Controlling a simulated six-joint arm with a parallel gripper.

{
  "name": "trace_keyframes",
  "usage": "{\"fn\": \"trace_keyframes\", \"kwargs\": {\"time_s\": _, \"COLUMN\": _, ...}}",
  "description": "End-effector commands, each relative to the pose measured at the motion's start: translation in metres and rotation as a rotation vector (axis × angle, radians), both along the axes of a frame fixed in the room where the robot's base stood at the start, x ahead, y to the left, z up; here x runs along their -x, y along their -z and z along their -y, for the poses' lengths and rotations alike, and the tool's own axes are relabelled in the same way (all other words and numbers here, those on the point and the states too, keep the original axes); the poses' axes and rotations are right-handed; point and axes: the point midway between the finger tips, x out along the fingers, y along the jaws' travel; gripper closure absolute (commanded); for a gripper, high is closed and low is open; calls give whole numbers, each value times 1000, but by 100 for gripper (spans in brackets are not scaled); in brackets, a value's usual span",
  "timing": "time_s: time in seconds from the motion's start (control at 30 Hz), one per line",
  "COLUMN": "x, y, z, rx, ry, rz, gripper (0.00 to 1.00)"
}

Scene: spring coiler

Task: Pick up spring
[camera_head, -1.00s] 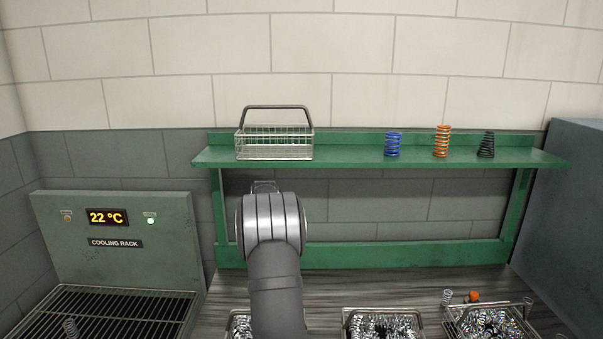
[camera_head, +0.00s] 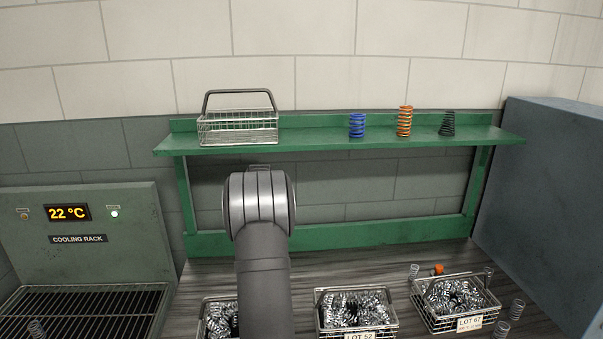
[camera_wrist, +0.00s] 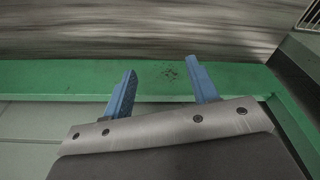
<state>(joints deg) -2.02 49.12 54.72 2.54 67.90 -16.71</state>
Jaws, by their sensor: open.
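A blue spring (camera_head: 357,126), an orange spring (camera_head: 404,121) and a black conical spring (camera_head: 447,124) stand upright on the green shelf. My gripper (camera_wrist: 163,84) is open and empty in the wrist view, its two blue fingers apart over the green lower rail. No spring shows between them. In the head view my arm hides the gripper's fingers.
Wire baskets full of springs stand along the front: left (camera_head: 219,318), middle (camera_head: 355,308) and right (camera_head: 455,304). A small orange object (camera_head: 438,269) lies behind the right one. An empty-looking wire basket (camera_head: 238,128) sits on the green shelf (camera_head: 315,142). A grey cabinet (camera_head: 550,200) bounds the right.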

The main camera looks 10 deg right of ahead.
Motion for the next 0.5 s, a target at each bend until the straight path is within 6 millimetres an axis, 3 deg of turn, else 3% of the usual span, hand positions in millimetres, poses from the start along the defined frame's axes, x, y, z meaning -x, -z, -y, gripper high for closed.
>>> {"fn": "trace_keyframes", "kwargs": {"time_s": 0.17, "x": 0, "y": 0, "z": 1, "rx": 0, "ry": 1, "rz": 0, "gripper": 46}}
{"fn": "trace_keyframes", "kwargs": {"time_s": 0.27, "x": 1, "y": -1, "z": 16, "rx": 1, "ry": 34, "rz": 1, "gripper": 46}}
{"fn": "trace_keyframes", "kwargs": {"time_s": 0.37, "x": 4, "y": -5, "z": 57, "rx": 4, "ry": 122, "rz": 6, "gripper": 46}}
{"fn": "trace_keyframes", "kwargs": {"time_s": 0.5, "x": 22, "y": -13, "z": 151, "rx": 10, "ry": 335, "rz": 17, "gripper": 46}}
